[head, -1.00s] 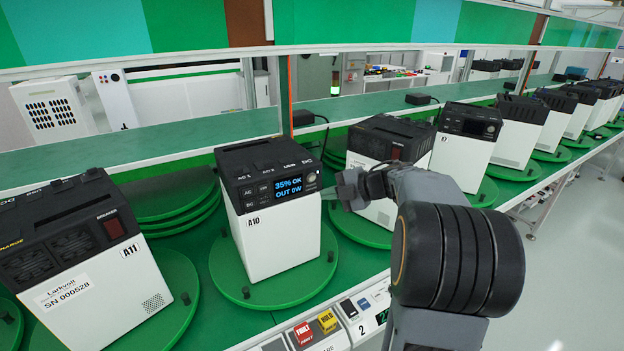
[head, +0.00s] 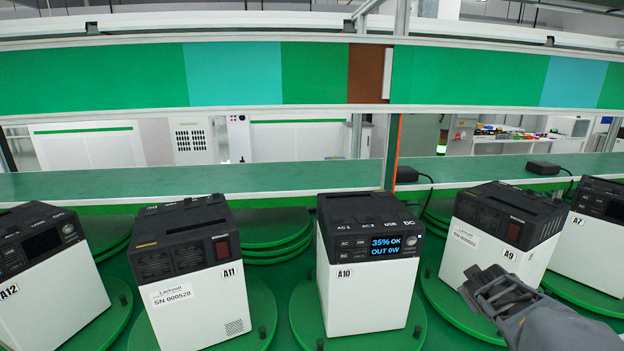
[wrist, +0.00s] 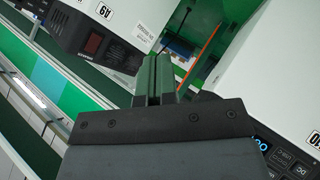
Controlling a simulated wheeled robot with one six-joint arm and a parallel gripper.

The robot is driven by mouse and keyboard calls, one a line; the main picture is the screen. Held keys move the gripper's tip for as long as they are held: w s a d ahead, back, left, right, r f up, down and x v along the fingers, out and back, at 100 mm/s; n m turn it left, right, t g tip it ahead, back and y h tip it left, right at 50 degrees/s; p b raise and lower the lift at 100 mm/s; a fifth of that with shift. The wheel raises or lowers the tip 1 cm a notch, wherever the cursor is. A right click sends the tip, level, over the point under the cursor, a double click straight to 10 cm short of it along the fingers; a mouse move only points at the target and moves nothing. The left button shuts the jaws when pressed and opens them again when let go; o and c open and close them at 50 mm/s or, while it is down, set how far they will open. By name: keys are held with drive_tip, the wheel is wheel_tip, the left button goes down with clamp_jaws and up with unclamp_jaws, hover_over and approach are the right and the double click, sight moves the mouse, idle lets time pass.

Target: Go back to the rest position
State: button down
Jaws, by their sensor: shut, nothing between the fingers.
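My gripper (head: 490,290) is at the lower right in the head view, in front of the unit labelled A9 (head: 497,225). Its fingers are closed together and empty, as the wrist view (wrist: 155,80) also shows. The unit labelled A10 (head: 365,295) stands left of it on a green turntable, with its lit screen (head: 394,246) reading 35% OK, OUT 0W. In the wrist view, A9's dark panel (wrist: 95,42) is at the upper left and A10's panel (wrist: 280,155) at the lower right. Whether the gripper touches A9 cannot be told.
Units A11 (head: 195,315), A12 (head: 50,305) and A7 (head: 590,245) stand on green turntables along the line. A green shelf (head: 260,178) runs behind them, with a black adapter (head: 542,168) on it. An orange-edged post (head: 392,150) rises behind A10.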

drive_tip(key=s+a+f+m+g+y, duration=0.1)
drive_tip(key=s+a+f+g+y, duration=0.1)
drive_tip(key=s+a, duration=0.6)
drive_tip(key=s+a+f+m+g+y, duration=0.1)
drive_tip(key=s+a+y, duration=0.3)
drive_tip(key=a, duration=1)
drive_tip(key=s+m+g, duration=0.1)
drive_tip(key=s, duration=0.2)
drive_tip(key=shift+s+f+g, duration=0.3)
drive_tip(key=shift+s+f, duration=0.05)
drive_tip(key=shift+s, duration=0.05)
